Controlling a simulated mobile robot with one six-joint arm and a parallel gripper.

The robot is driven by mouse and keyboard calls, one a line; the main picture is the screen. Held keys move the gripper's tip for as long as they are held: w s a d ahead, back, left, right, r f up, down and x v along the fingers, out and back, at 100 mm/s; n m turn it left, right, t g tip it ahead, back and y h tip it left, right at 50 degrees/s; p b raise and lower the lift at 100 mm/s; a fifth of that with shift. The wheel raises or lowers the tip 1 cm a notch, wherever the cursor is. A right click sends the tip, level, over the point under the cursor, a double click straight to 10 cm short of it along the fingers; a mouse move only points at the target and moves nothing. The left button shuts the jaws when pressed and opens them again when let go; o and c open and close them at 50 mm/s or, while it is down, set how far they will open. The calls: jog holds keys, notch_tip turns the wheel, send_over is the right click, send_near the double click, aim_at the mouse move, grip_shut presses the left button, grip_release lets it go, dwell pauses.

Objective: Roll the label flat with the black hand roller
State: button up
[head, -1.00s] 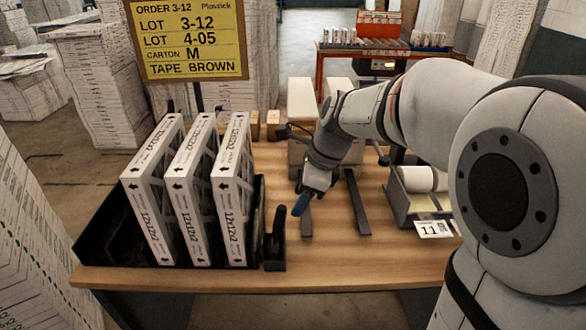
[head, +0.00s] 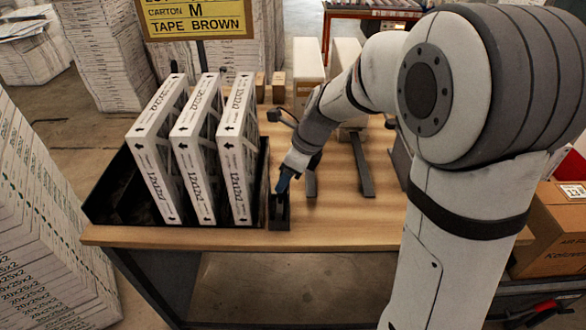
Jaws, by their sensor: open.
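The black hand roller (head: 279,214) stands upright in its dark holder near the table's front edge, just right of the black tray. No label to be rolled is identifiable now; my arm covers the right part of the table.
Three white boxed filters (head: 238,150) lean upright in the black tray (head: 262,185). Dark rails (head: 362,165) lie on the wooden table (head: 330,215). A brown carton (head: 548,235) stands at the right. The table front between roller and arm is clear.

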jog(key=shift+c, duration=0.2)
grip_shut()
jog(key=c, duration=0.5)
grip_release()
jog(key=shift+c, duration=0.2)
jog(key=c, duration=0.5)
jog(key=shift+r, duration=0.1)
